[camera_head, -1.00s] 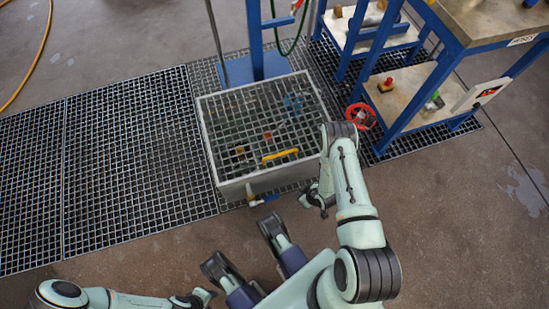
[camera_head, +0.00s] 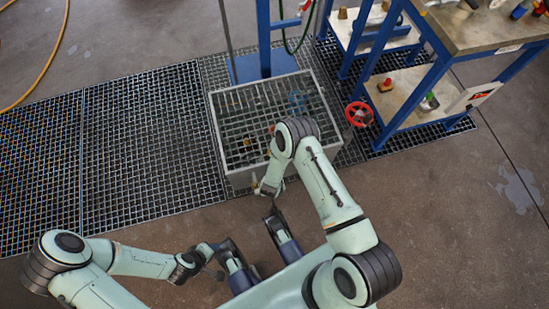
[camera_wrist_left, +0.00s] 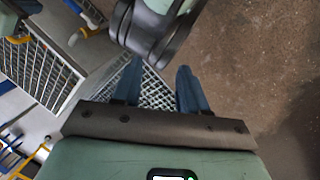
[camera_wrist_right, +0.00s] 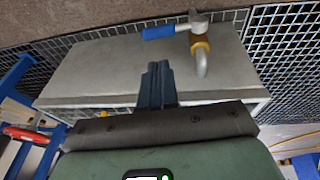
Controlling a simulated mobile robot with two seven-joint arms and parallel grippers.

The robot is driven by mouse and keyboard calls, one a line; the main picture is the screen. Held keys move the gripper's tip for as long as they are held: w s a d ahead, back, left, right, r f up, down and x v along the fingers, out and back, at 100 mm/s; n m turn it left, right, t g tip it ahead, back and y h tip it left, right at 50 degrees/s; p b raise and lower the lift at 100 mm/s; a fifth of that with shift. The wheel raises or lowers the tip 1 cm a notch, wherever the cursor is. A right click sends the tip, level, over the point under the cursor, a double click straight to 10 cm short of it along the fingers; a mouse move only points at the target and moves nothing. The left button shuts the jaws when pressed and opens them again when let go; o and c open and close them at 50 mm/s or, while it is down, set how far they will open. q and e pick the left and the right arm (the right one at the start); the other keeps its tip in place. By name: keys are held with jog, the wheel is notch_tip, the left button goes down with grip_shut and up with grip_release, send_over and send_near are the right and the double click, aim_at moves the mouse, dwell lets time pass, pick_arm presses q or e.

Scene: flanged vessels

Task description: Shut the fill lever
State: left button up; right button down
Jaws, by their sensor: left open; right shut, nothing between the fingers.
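A tap with a blue lever (camera_wrist_right: 158,32), brass collar and pale spout sits at the grey basin's outer wall (camera_wrist_right: 95,68) in the right wrist view. A small red handle (camera_head: 305,6) shows on the blue column at the top of the head view. No label tells which is the fill lever. My right gripper (camera_wrist_right: 157,68) is shut and empty, its fingertips seen against the basin wall, apart from the blue lever. In the head view my right forearm hides part of the basin front. My left gripper (camera_wrist_left: 160,78) is open and empty, with my right arm beyond it.
The grating-topped basin (camera_head: 228,150) stands on floor grating (camera_head: 150,140). A red handwheel (camera_head: 359,114) and a blue-framed bench (camera_head: 440,75) are at its right. A green hose hangs by the blue column (camera_head: 264,35). Bare floor lies at the right.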

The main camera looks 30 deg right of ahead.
pick_arm(q)
jog(key=w+a+f+b, duration=0.3)
jog(key=f+b, duration=0.2)
jog(key=f, duration=0.1)
jog(key=shift+a+f+n+t+y, duration=0.3)
jog(key=shift+f+t+y, duration=0.1)
pick_arm(e)
jog(key=shift+x, duration=6.7)
pick_arm(q)
jog(key=shift+s, duration=0.1)
pick_arm(e)
jog(key=shift+d, duration=0.1)
